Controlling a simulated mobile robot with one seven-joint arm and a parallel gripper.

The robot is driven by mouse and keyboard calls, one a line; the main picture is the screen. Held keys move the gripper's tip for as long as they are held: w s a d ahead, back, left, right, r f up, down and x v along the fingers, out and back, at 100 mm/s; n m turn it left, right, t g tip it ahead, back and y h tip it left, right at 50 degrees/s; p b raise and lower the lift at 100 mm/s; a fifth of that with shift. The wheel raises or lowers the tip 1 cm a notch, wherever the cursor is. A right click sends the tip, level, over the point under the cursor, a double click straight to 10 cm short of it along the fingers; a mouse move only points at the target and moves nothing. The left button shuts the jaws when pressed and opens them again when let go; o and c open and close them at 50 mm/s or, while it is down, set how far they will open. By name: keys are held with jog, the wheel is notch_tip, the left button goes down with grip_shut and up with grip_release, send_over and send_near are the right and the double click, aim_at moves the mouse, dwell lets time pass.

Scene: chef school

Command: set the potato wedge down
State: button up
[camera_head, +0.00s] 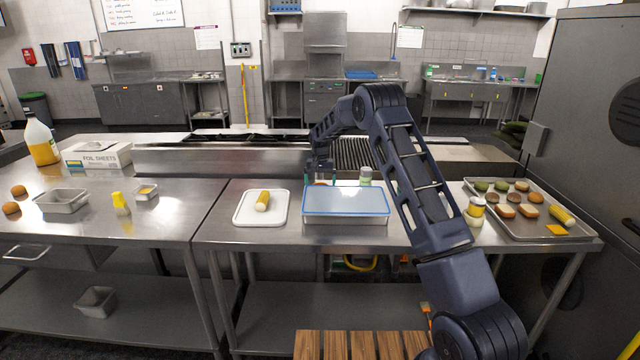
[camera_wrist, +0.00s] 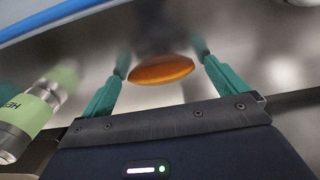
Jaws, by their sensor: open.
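The potato wedge (camera_wrist: 161,69) is an orange-brown, rounded piece between my gripper's fingers in the wrist view, over a blurred metal surface. My gripper (camera_head: 320,177) is open, its two green fingers standing apart on either side of the wedge. In the head view it points down just behind a blue-rimmed metal container (camera_head: 345,218). Only a small reddish bit of the wedge shows there. I cannot tell whether the wedge's underside touches the counter.
A green-and-white bottle (camera_head: 365,176) stands right of my gripper; it is at left in the wrist view (camera_wrist: 30,118). A white board (camera_head: 246,217) with a yellow cylinder lies left of the container. A tray (camera_head: 566,231) with several food pieces lies at right.

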jog(key=shift+r, duration=0.1)
notch_tip(320, 180, up, 12)
jog(key=shift+r, duration=0.15)
dwell(0.4)
jog(key=s+d+r+t, duration=0.1)
jog(key=s+d+r, duration=1.1)
jog(key=r, duration=0.3)
jog(key=s+d+r+t, duration=0.1)
jog(key=s+d+r, duration=0.2)
jog(key=s+d, duration=0.3)
jog(key=s+d+r, duration=0.3)
jog(key=s+r, duration=0.1)
jog(key=s, duration=0.4)
jog(key=s+d+f+t, duration=0.1)
jog(key=s+d+f, duration=0.1)
jog(key=s, duration=0.8)
jog(key=s+d+f, duration=0.3)
jog(key=s+d, duration=0.2)
jog(key=s, duration=0.6)
jog(key=s+d+f+t, duration=0.1)
jog(key=s+d+f, duration=0.1)
jog(key=s, duration=0.9)
jog(key=shift+s+d+f+t, duration=0.15)
jog(key=shift+s+d+t, duration=0.15)
jog(key=shift+d, duration=0.35)
